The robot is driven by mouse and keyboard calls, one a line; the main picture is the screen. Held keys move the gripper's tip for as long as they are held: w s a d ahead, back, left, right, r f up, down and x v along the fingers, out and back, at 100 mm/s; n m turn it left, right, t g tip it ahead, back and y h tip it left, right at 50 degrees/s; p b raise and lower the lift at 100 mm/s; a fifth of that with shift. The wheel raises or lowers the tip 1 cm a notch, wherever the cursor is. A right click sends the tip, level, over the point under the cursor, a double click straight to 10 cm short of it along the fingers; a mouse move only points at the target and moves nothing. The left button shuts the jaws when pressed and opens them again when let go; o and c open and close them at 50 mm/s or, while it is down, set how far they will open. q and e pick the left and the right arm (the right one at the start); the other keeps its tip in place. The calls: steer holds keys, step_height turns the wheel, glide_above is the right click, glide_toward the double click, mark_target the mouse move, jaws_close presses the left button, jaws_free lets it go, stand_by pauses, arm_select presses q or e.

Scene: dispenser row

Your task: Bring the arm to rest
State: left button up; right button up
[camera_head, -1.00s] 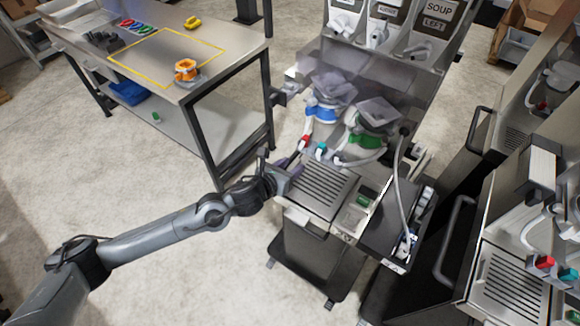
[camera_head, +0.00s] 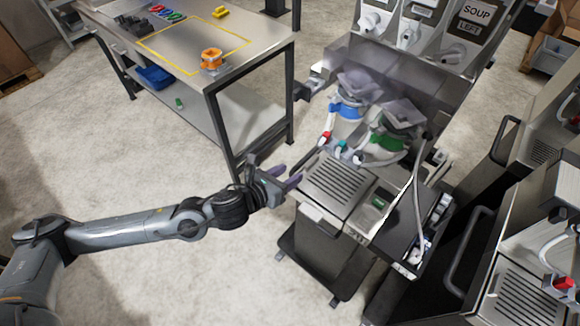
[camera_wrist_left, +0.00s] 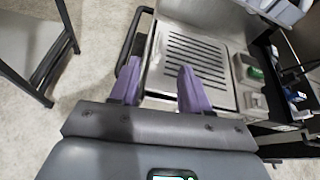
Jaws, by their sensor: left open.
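My left arm comes in from the left in the head view. My left gripper (camera_head: 291,177) is at the near left edge of the dispenser cart, beside its slotted drip tray (camera_head: 338,184). In the left wrist view, the two purple fingers of the left gripper (camera_wrist_left: 158,88) stand apart with nothing between them. The slotted tray (camera_wrist_left: 196,62) lies beyond the fingertips there. Whether the fingers touch the cart cannot be told. My right gripper does not show.
The dispenser holds a blue-collared container (camera_head: 346,110) and a green-collared one (camera_head: 388,140). A steel workbench (camera_head: 262,58) with an orange ring-shaped item (camera_head: 211,59) stands at the back left. A second dispenser (camera_head: 520,300) stands at the right. The floor (camera_head: 150,180) between arm and bench is clear.

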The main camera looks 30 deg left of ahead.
arm_select(q)
steer(key=s+d+f+n+g+h, duration=0.1)
steer(key=s+d+f+n+g, duration=0.3)
steer(key=s+d+f, duration=0.65)
steer(key=s+a+f+n+g+y, duration=0.15)
steer(key=s+a+n, duration=0.3)
steer(key=n, duration=0.55)
steer(key=s+a+r+n+g+y, duration=0.1)
steer(key=s+a+n+g, duration=0.15)
steer(key=s+n, duration=0.55)
steer(key=s+a+f+n+g+y, duration=0.1)
steer(key=s+a+n+g+y, duration=0.3)
steer(key=n, duration=0.9)
step_height(320, 180, up, 32)
steer(key=w+t+h+p, duration=0.1)
steer(key=t+h+p, duration=0.1)
steer(key=p, duration=3)
steer(key=shift+w+a, duration=0.15)
steer(key=shift+a, duration=0.2)
